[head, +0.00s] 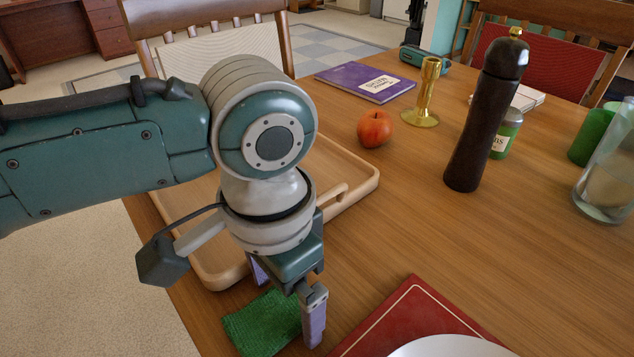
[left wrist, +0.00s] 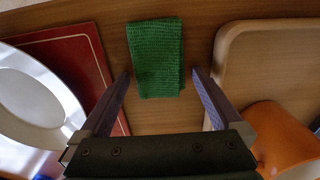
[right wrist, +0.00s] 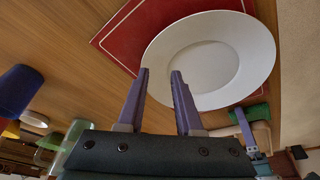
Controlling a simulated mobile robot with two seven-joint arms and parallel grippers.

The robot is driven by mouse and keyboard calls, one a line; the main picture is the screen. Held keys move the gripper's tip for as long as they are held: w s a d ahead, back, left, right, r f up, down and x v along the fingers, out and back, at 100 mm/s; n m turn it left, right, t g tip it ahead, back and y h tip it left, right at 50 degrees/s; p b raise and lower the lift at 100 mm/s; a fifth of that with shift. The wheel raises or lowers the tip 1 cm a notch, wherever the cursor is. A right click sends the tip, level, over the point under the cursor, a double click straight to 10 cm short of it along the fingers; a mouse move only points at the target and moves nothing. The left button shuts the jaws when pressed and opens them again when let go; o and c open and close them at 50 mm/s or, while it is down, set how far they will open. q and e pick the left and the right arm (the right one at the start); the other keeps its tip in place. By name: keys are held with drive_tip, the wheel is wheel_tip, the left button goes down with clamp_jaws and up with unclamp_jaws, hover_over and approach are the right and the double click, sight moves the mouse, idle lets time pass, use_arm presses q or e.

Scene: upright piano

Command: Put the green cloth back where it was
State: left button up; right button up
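The green cloth (head: 263,322) lies folded flat on the wooden table, between the tray and the red placemat. In the left wrist view the cloth (left wrist: 157,58) shows as a neat rectangle. My left gripper (head: 289,298) points down over the cloth with its fingers apart. In the left wrist view its fingertips (left wrist: 161,73) are on either side of the cloth, with nothing gripped. How high they are above the table I cannot tell. My right gripper (right wrist: 160,72) is partly open and empty, near the white plate. Part of the cloth (right wrist: 262,113) shows beyond the plate there.
The wooden tray (head: 357,189) is next to the cloth. The red placemat (head: 400,305) bears the white plate (head: 450,347). An apple (head: 375,129), gold candlestick (head: 427,95), dark pepper mill (head: 480,125), green can (head: 507,133) and glass (head: 607,175) stand farther back. A purple book (head: 366,83) lies behind.

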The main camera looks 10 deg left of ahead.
use_arm(q)
wheel_tip(320, 180, up, 12)
drive_tip(key=p, duration=0.4)
use_arm(e)
wheel_tip(320, 180, up, 4)
use_arm(q)
drive_tip(key=s+d+f+n+t+h, duration=0.2)
drive_tip(key=s+d+h, duration=0.15)
drive_tip(key=s, duration=0.35)
drive_tip(key=s+a+n+y, duration=0.1)
drive_tip(key=s+a, duration=0.2)
drive_tip(key=a, duration=0.4)
drive_tip(key=s+a+n+t+y, duration=0.1)
drive_tip(key=s+a+n+y, duration=0.1)
drive_tip(key=a, duration=0.5)
drive_tip(key=shift+s+f+n+t, duration=0.3)
drive_tip(key=shift+s, duration=0.5)
wheel_tip(320, 180, up, 54)
drive_tip(key=p, duration=5.4)
drive_tip(key=shift+r, duration=0.2)
use_arm(e)
wheel_tip(320, 180, up, 54)
drive_tip(key=shift+r, duration=0.25)
